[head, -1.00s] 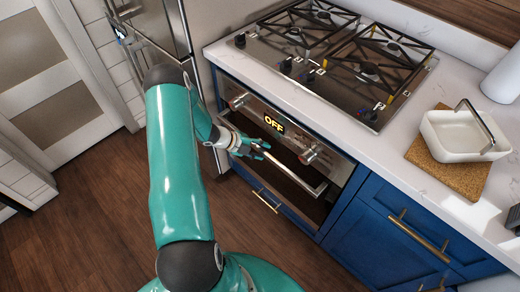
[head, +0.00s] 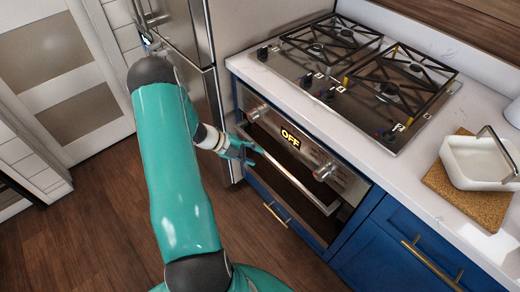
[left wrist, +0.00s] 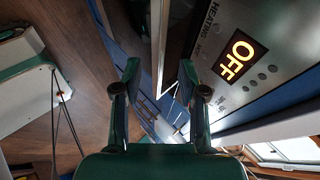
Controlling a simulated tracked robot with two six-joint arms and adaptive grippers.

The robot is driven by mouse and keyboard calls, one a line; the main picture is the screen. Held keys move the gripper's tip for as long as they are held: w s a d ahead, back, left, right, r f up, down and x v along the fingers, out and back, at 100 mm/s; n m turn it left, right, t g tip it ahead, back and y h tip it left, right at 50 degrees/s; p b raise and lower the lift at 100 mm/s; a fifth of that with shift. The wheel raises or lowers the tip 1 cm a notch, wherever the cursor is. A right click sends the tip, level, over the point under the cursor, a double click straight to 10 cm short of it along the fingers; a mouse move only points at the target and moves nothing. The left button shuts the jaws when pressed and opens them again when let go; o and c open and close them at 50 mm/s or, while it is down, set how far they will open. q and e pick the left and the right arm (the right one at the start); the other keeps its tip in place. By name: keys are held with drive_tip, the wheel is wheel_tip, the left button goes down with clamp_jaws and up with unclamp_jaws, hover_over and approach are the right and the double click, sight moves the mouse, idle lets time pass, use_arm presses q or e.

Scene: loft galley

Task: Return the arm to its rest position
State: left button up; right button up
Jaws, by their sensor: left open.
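My left gripper (head: 246,151) is open and empty in front of the oven (head: 318,200), near the left part of its handle bar. In the left wrist view its two fingers (left wrist: 160,80) stand apart with nothing held between them. The oven's display (head: 290,138) reads OFF and also shows large in the left wrist view (left wrist: 239,56). My left arm (head: 172,165), green with dark joints, reaches up from the bottom of the head view and bends down to the oven front. My right gripper is not in view.
A gas cooktop (head: 355,75) sits above the oven in the white counter. A white dish (head: 480,163) stands on a cork mat (head: 462,198) at the right. Blue drawers (head: 425,245) are below. A steel fridge (head: 190,50) stands left of the oven. Wood floor (head: 85,215) is clear at the left.

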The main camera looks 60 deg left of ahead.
use_arm(q)
drive_tip(key=s+d+f+n+g, duration=0.1)
drive_tip(key=d+n, duration=0.5)
drive_tip(key=d, duration=0.7)
drive_tip(key=s+d+f+n+g, duration=0.1)
drive_tip(key=d+f+n+g, duration=0.3)
drive_tip(key=d, duration=0.9)
drive_tip(key=s+d+f+n+g, duration=0.1)
drive_tip(key=d+f+n+g, duration=0.2)
drive_tip(key=d+n, duration=0.7)
drive_tip(key=d+f, duration=0.1)
drive_tip(key=d, duration=0.2)
drive_tip(key=shift+d+f+h, duration=0.15)
drive_tip(key=shift+f+h, duration=0.05)
drive_tip(key=shift+h, duration=0.1)
